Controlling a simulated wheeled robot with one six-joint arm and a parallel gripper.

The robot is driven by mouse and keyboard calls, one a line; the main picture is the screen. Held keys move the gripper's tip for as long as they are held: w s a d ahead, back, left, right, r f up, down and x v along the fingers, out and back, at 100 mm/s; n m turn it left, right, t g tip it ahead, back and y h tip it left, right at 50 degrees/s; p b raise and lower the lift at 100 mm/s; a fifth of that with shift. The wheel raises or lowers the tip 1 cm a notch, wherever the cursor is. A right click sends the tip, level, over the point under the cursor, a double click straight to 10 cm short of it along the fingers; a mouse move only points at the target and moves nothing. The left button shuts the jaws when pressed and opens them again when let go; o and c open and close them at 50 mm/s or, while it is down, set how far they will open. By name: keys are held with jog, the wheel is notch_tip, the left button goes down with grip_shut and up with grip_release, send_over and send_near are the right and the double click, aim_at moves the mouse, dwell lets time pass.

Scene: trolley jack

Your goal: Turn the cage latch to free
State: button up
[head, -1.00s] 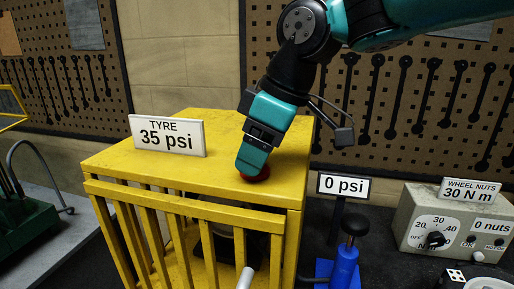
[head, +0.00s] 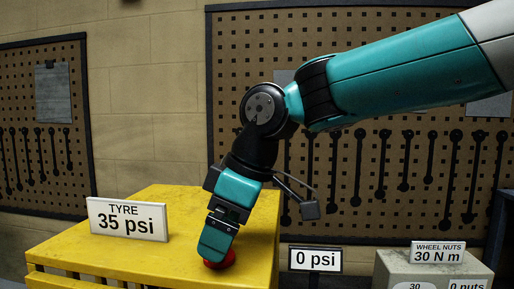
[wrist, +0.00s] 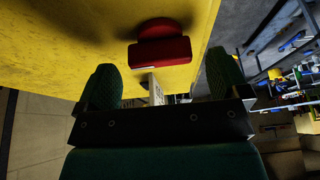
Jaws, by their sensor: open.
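The red cage latch (head: 221,259) sits on the yellow top of the cage (head: 252,215), mostly hidden behind my gripper (head: 213,258) in the head view. In the wrist view the latch (wrist: 161,50) is a red bar on a round red base. My gripper (wrist: 160,88) is open there, with a dark green finger on each side. The bar lies just beyond the fingertips, near the middle of the gap. I cannot tell whether the fingers touch it.
A "TYRE 35 psi" sign (head: 127,219) stands on the cage top at left. A "0 psi" sign (head: 315,260) and a grey wheel-nut box (head: 434,268) are at right. A pegboard with tools (head: 365,180) covers the wall behind.

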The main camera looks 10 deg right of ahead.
jog(key=p+v, duration=0.4)
jog(key=v, duration=1.2)
jog(key=shift+p, duration=0.3)
jog(key=shift+s+d, duration=0.1)
jog(key=s+d+f+m+b, duration=0.1)
jog(key=s+f+m+b, duration=0.1)
jog(key=s+f, duration=0.3)
jog(key=s+d+f+m+g+b, duration=0.1)
jog(key=s+d+f+m+b, duration=0.1)
jog(key=f, duration=1.2)
jog(key=s+d+f+m+b, duration=0.2)
jog(key=s+f+m+b, duration=0.1)
jog(key=s+f, duration=0.4)
notch_tip(320, 180, down, 3)
jog(key=shift+s+r+b, duration=0.2)
jog(key=shift+s+b, duration=0.1)
jog(key=shift+b, duration=0.15)
jog(key=shift+a, duration=0.1)
